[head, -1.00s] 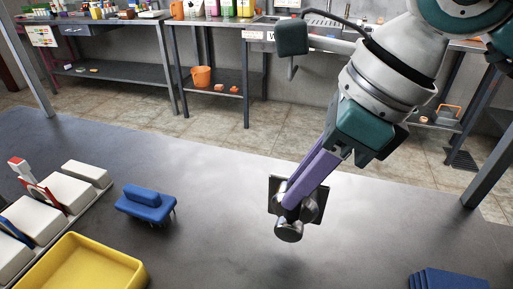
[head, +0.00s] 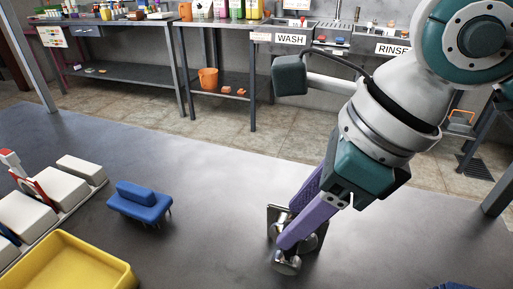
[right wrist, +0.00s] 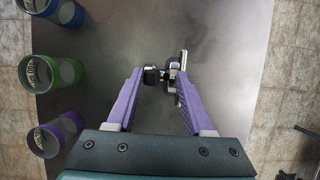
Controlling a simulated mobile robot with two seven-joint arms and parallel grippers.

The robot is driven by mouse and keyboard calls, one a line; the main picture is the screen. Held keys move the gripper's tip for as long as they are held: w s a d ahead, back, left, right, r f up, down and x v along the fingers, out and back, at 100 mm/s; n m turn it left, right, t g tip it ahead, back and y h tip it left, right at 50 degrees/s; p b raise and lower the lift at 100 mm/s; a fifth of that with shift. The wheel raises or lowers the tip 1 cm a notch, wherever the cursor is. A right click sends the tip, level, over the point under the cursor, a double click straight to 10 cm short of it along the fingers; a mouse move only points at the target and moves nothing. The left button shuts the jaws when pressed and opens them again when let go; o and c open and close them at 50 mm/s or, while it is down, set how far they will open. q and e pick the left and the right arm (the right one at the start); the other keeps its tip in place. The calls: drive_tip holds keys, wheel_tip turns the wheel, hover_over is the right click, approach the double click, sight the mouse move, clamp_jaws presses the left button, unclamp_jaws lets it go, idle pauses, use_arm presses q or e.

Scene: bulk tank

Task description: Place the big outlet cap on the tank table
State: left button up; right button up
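The metal outlet cap (head: 287,264), a shiny silver piece with round parts and a dark square plate, is at the table surface in the head view. It also shows beyond the fingertips in the right wrist view (right wrist: 173,70). My right gripper (head: 290,226) has its purple fingers spread around the cap's upper part. In the right wrist view the fingers (right wrist: 159,74) stand apart, with the cap near the right finger; whether they touch is unclear. The dark grey tank table (head: 200,190) lies beneath. My left gripper is not in view.
A blue brush (head: 140,203), a yellow tray (head: 70,265) and a rack of white blocks (head: 65,188) occupy the table's left. Blue, green and purple open cylinders (right wrist: 52,72) line the right wrist view's left. The table's middle is clear. Sinks stand behind.

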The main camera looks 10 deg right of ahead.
drive_tip(key=shift+r, duration=0.1)
drive_tip(key=p+v, duration=0.1)
drive_tip(key=v, duration=1.1)
